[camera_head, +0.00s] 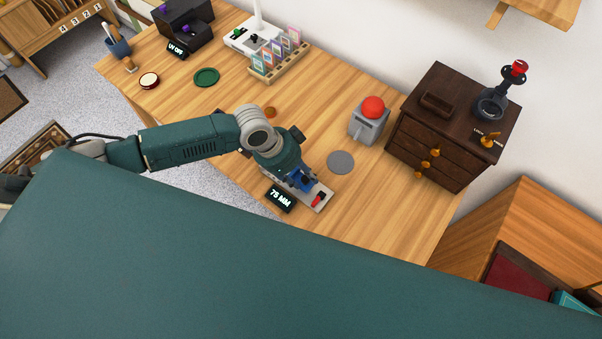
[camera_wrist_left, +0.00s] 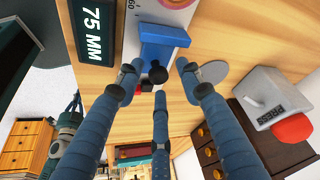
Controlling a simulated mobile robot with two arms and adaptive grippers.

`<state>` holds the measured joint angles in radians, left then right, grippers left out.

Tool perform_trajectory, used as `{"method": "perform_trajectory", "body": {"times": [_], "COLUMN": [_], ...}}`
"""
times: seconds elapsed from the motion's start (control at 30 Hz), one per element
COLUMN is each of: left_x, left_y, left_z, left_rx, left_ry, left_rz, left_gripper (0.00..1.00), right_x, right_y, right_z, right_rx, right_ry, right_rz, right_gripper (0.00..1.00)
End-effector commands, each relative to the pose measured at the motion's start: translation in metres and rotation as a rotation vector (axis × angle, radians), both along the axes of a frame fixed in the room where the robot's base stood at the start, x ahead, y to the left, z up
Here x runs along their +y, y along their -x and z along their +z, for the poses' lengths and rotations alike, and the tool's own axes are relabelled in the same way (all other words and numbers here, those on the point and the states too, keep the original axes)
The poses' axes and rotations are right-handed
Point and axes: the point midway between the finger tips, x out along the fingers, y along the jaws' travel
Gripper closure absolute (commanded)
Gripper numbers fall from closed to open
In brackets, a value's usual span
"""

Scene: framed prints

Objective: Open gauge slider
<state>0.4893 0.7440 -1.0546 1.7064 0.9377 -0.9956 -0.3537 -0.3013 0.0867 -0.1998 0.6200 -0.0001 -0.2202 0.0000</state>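The gauge (camera_head: 323,200) is a pale plate on the table's front edge with a red part on it. Its black display (camera_head: 280,198) reads 75 MM, as it does in the left wrist view (camera_wrist_left: 92,32). A blue block (camera_wrist_left: 162,45) with a dark knob (camera_wrist_left: 157,72) sits on the gauge; it seems to be the slider. My left gripper (camera_head: 301,182) is over the gauge. In the left wrist view its blue fingers (camera_wrist_left: 158,80) are spread on both sides of the knob, with gaps visible. A teal and dark shape at lower left there may be my right arm; its fingers are unclear.
A grey box with a red button (camera_head: 372,107) and a dark drawer cabinet (camera_head: 440,130) stand right of the gauge. A grey disc (camera_head: 340,162) lies close by. A card rack (camera_head: 280,65) and a green disc (camera_head: 206,77) are farther back. Bare table lies between.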

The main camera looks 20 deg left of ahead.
Motion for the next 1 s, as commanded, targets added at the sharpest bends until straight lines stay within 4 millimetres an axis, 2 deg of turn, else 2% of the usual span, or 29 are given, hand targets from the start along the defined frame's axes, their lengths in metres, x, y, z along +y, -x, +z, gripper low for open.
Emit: {"method": "perform_trajectory", "body": {"times": [0.23,0.37,0.8,1.0], "left_x": [0.001,0.005,0.036,0.043], "left_y": [0.000,0.001,0.015,0.019], "left_z": [0.000,0.008,0.087,0.107], "left_rx": [0.001,0.000,-0.001,0.001], "left_ry": [-0.003,-0.003,-0.003,-0.002], "left_rz": [0.000,0.001,0.001,0.000], "left_gripper": [0.62,0.62,0.62,0.62], "right_x": [0.009,0.008,0.006,0.006], "right_y": [-0.002,-0.002,-0.001,-0.001], "right_z": [0.000,0.000,0.000,0.000], "right_rx": [-0.002,-0.002,-0.002,-0.002], "right_ry": [-0.010,-0.009,-0.007,-0.007], "right_rz": [-0.003,-0.002,-0.002,-0.001], "right_gripper": [1.00,1.00,1.00,1.00]}}
